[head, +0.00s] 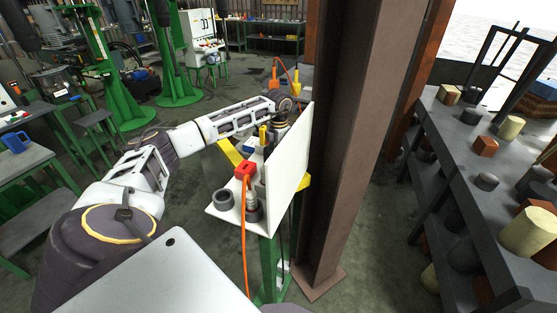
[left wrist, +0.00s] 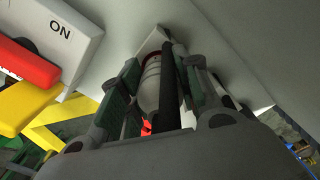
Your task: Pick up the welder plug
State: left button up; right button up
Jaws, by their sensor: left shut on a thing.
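My right gripper is in neither view.
The stand's white shelf (head: 222,212) holds a red block (head: 245,170) with an orange cable and dark round parts. The white panel (head: 290,150) stands close beside my gripper. A steel column (head: 350,150) rises to the right. A white ON-marked part (left wrist: 55,35) shows in the wrist view.

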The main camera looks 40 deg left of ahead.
pick_arm(q)
jog(key=shift+c, duration=1.4)
jog(key=shift+r, duration=0.1)
jog(key=shift+r, duration=0.15)
notch_tip(320, 180, up, 18)
jog(key=b, duration=0.2)
jog(key=shift+f, duration=0.2)
jog(key=shift+s+f, duration=0.1)
